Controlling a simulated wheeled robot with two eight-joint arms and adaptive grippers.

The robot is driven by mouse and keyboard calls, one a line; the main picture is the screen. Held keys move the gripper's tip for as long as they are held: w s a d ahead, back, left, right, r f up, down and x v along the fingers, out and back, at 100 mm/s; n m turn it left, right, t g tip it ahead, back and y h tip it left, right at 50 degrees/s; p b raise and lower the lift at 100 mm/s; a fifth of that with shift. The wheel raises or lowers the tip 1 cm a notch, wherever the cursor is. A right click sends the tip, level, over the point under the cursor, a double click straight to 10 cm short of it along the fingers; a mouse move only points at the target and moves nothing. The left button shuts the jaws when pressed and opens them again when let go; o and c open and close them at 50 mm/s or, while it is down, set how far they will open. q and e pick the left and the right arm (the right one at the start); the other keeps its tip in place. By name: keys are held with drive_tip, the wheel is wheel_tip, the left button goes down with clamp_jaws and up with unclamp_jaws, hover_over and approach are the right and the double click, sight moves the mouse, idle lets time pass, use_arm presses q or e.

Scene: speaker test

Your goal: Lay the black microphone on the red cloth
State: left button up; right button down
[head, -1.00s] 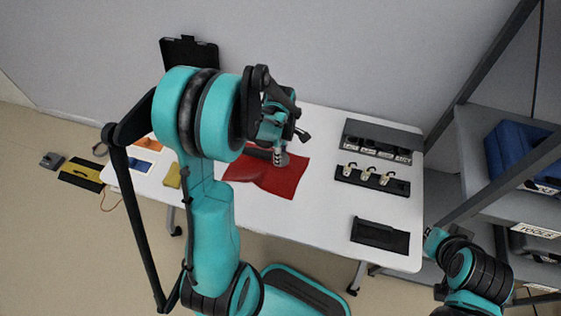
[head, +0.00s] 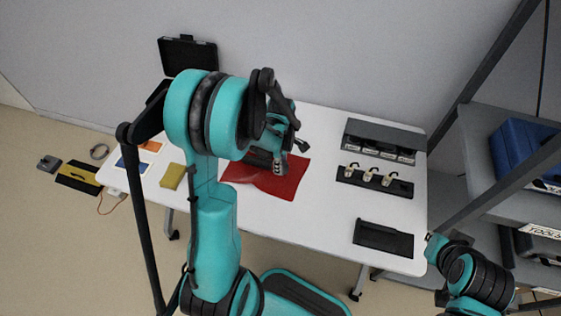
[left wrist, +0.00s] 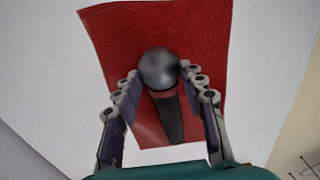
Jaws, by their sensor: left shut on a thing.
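The black microphone (left wrist: 170,118) has a grey ball head (left wrist: 158,68) and a dark handle. In the left wrist view it is between the fingers of my left gripper (left wrist: 160,88), which is shut on it. The red cloth (left wrist: 200,30) lies behind it, slightly creased. In the head view my left gripper (head: 281,163) is over the cloth (head: 285,185), at its upper part; the microphone there is mostly hidden by the gripper. I cannot tell whether the microphone touches the cloth. My right arm shows at the lower right, but its gripper does not show.
The white table (head: 320,215) is bare between the cloth and the right-hand items. A grey box (head: 380,140), a rack of small pale items (head: 372,181) and a black tray (head: 383,238) stand at right. Shelving (head: 480,215) stands right of the table.

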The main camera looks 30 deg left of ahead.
use_arm(q)
drive_tip(key=o, duration=1.3)
drive_tip(key=shift+r, duration=0.1)
drive_tip(key=shift+r+p, duration=0.25)
drive_tip(key=shift+p, duration=0.15)
wheel_tip(320, 180, up, 11)
drive_tip(key=p, duration=0.5)
drive_tip(key=shift+s+d+r+m+t, duration=1.2)
drive_tip(key=shift+s+d+r+m, duration=0.65)
drive_tip(key=shift+m, duration=1.6)
drive_tip(key=shift+s+d+r+m+t, duration=1.2)
drive_tip(key=shift+s+d+r+m, duration=0.75)
drive_tip(key=shift+m, duration=1.55)
drive_tip(key=shift+s+d+r+m+t, duration=1.2)
drive_tip(key=shift+s+d+r+m, duration=0.65)
drive_tip(key=shift+m, duration=1.6)
